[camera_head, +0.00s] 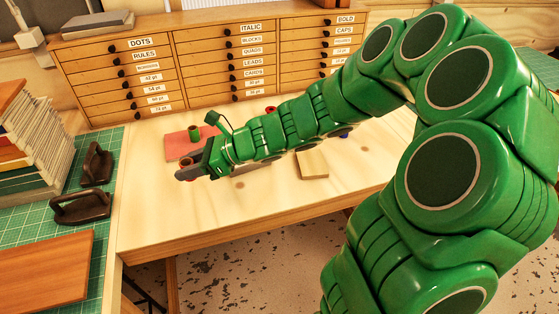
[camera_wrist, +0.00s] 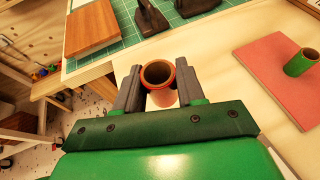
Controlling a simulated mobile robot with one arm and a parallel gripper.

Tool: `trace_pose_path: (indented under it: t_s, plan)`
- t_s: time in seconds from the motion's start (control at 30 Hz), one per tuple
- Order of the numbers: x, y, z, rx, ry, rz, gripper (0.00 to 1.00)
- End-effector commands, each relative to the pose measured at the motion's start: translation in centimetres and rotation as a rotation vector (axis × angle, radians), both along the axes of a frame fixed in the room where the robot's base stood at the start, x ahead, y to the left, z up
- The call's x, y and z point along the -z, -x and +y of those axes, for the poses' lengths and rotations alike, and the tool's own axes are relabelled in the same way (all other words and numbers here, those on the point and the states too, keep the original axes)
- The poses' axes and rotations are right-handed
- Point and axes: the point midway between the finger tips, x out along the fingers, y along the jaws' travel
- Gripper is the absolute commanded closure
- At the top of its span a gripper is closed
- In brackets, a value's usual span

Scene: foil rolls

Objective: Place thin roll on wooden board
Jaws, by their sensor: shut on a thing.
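My gripper (camera_wrist: 157,88) is shut on a copper-red roll (camera_wrist: 181,88) with a hollow brown core, one finger on each side of it. The roll's open end faces up in the wrist view. In the head view my gripper (camera_head: 187,172) and the roll (camera_head: 187,161) are over the left part of the pale table, and the height above it is hard to tell. An orange-brown wooden board (camera_head: 45,270) lies on the green cutting mat at the lower left; it also shows at the top left of the wrist view (camera_wrist: 92,27). A smaller pale wooden block (camera_head: 312,164) lies on the table.
A green roll (camera_head: 194,132) stands on a pink sheet (camera_head: 178,145), right of my gripper in the wrist view. Two dark handled tools (camera_head: 82,207) and a stack of papers (camera_head: 35,140) occupy the green mat (camera_head: 130,165). A drawer cabinet (camera_head: 210,60) lines the back.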

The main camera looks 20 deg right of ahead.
Motion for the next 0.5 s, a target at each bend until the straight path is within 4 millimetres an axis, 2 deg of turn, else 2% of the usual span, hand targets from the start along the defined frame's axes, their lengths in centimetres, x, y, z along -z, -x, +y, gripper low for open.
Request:
trace_pose_path:
  t_s: [0.17, 0.5]
  plan:
    - [-0.7, -0.5, -2.1, 0.012, 0.000, -0.002, 0.90]
    - [-2.3, -0.6, -9.3, 0.041, 0.001, 0.000, 0.90]
